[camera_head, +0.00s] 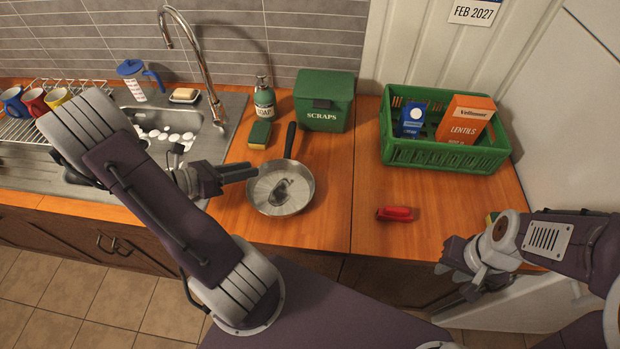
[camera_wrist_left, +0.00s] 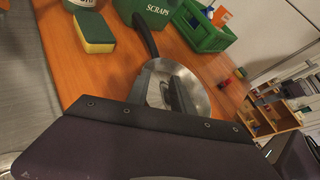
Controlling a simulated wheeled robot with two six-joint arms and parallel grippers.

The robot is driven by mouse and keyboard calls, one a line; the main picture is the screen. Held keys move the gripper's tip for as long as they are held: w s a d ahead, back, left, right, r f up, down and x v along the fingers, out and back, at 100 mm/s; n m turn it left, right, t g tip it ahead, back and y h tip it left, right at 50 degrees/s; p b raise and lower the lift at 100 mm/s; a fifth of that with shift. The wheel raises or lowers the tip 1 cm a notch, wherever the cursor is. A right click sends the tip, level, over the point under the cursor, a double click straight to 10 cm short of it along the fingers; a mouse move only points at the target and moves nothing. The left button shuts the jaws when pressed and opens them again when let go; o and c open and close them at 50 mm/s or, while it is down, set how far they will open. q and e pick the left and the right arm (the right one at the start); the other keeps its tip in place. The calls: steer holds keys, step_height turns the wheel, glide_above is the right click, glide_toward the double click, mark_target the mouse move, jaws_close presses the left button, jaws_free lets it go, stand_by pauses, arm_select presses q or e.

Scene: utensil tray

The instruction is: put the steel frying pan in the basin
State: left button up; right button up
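The steel frying pan (camera_head: 266,187) lies upright on the wooden counter, right of the sink, its black handle (camera_head: 290,140) pointing to the back. The pan also shows in the left wrist view (camera_wrist_left: 203,92), partly hidden by my gripper. The basin (camera_head: 203,129) is the steel sink at the left, with white foam inside; my left arm hides part of it. My left gripper (camera_head: 256,171) is above the pan's left rim, apart from the handle; its finger gap is unclear. My right gripper (camera_head: 446,278) is off the counter's front edge at the right, with fingers apart and empty.
A green scraps bin (camera_head: 324,105), a soap bottle (camera_head: 264,101) and a sponge (camera_head: 260,134) stand near the handle. A tall faucet (camera_head: 190,40) arches over the sink. A green crate (camera_head: 440,155) and a red object (camera_head: 396,214) are to the right.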

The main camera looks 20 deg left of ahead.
mark_target(285, 167)
arm_select(q)
steer(key=shift+n+t+y, duration=0.4)
steer(key=shift+n+y, duration=0.2)
steer(key=shift+n, duration=0.1)
steer(key=s+a, duration=0.1)
steer(key=s+a+f, duration=0.1)
steer(key=s, duration=0.1)
steer(key=shift+a, duration=0.4)
steer(key=x, duration=0.4)
steer(key=shift+r, duration=0.1)
steer(key=x, duration=0.5)
steer(key=shift+w+a+f, duration=0.1)
steer(key=shift+w+f, duration=0.15)
steer(key=shift+w, duration=0.1)
steer(key=shift+s, duration=0.15)
jaws_close()
steer(key=shift+r, duration=0.1)
